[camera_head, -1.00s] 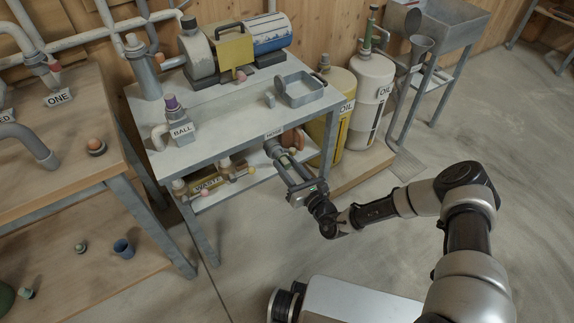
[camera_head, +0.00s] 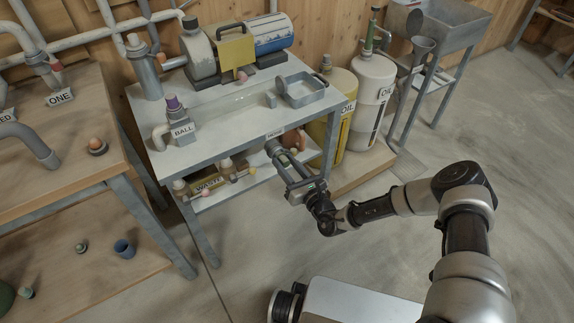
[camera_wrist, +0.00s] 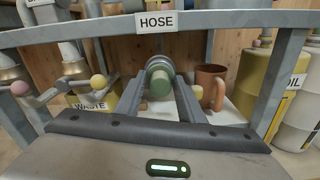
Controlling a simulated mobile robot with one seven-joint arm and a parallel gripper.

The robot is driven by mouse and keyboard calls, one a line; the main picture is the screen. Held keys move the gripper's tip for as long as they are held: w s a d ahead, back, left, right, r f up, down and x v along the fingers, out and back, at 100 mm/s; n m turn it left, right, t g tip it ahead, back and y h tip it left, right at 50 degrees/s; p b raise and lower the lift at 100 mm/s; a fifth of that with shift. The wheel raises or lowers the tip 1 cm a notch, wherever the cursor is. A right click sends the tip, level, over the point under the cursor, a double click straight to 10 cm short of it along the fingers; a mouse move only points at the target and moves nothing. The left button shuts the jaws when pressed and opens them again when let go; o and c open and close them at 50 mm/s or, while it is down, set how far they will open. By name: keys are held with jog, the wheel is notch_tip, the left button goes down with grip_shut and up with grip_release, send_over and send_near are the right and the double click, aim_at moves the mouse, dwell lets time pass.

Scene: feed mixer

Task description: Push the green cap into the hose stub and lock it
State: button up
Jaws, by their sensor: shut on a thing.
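The green cap (camera_wrist: 160,84) shows between my gripper's two fingers in the wrist view, its round end facing the camera. My gripper (camera_wrist: 158,88) is shut on it, one finger on each side. The grey hose stub (camera_wrist: 158,63) is directly behind the cap, in line with it, under the HOSE sign (camera_wrist: 157,22). How deep the cap sits in the stub, and whether it is locked, cannot be told. In the head view my gripper (camera_head: 286,160) reaches the stub (camera_head: 274,147) below the table's front edge; the cap is not clear there.
A brown mug (camera_wrist: 211,87) stands close right of the fingers on the lower shelf. A WASTE box (camera_wrist: 88,101) and pipe ends with coloured balls are to the left. The tabletop edge (camera_wrist: 225,20) runs above. Yellow (camera_head: 338,95) and white oil drums (camera_head: 371,85) stand right.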

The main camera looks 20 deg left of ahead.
jog(key=shift+w+a, duration=0.3)
jog(key=o, duration=1.3)
jog(key=shift+c, duration=0.2)
jog(key=p+v, duration=0.3)
jog(key=v, duration=1.4)
jog(key=shift+d, duration=0.2)
jog(key=shift+r, duration=0.1)
